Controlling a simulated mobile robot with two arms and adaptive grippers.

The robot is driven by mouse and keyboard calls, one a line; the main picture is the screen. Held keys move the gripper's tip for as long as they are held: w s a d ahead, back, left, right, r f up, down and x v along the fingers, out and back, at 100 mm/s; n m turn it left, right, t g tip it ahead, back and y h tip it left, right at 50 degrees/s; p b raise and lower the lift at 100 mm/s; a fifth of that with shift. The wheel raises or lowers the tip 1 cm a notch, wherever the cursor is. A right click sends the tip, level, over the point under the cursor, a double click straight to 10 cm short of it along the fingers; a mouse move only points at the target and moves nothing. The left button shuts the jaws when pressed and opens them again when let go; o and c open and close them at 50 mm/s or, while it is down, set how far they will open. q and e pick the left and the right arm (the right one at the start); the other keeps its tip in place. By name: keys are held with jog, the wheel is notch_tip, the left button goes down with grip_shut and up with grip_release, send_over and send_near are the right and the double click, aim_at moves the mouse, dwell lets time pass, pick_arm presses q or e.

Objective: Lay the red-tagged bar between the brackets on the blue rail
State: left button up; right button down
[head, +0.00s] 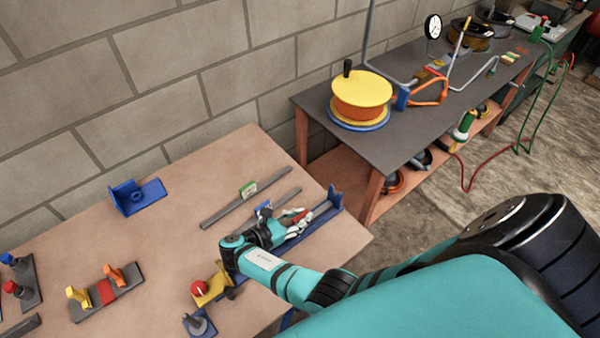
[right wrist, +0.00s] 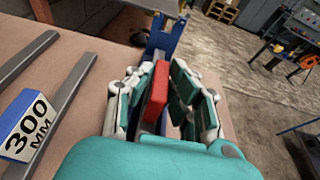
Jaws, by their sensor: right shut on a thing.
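My right gripper (head: 298,226) is shut on the red-tagged bar at its red tag (head: 299,217). In the right wrist view the red tag (right wrist: 156,94) stands upright between the fingers (right wrist: 160,100). The bar's grey far end (head: 322,208) reaches toward the upright blue bracket (head: 335,196) at the far end of the blue rail (head: 322,227); this bracket also shows in the right wrist view (right wrist: 165,36). I cannot tell whether the bar touches the rail. My left gripper is not in view.
A green-tagged bar (head: 225,210) and a blue-tagged bar (head: 287,197) lie left of the rail. A blue angled piece (head: 152,193), a yellow block (head: 210,290) and a grey fixture (head: 115,292) stand on the table. A dark workbench (head: 400,130) stands beyond.

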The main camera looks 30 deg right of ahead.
aim_at(300, 216)
jog(key=shift+f+b, duration=0.55)
jog(key=shift+f, duration=0.1)
jog(key=c, duration=1.2)
grip_release()
notch_tip(300, 216, up, 10)
jog(key=shift+r, duration=0.1)
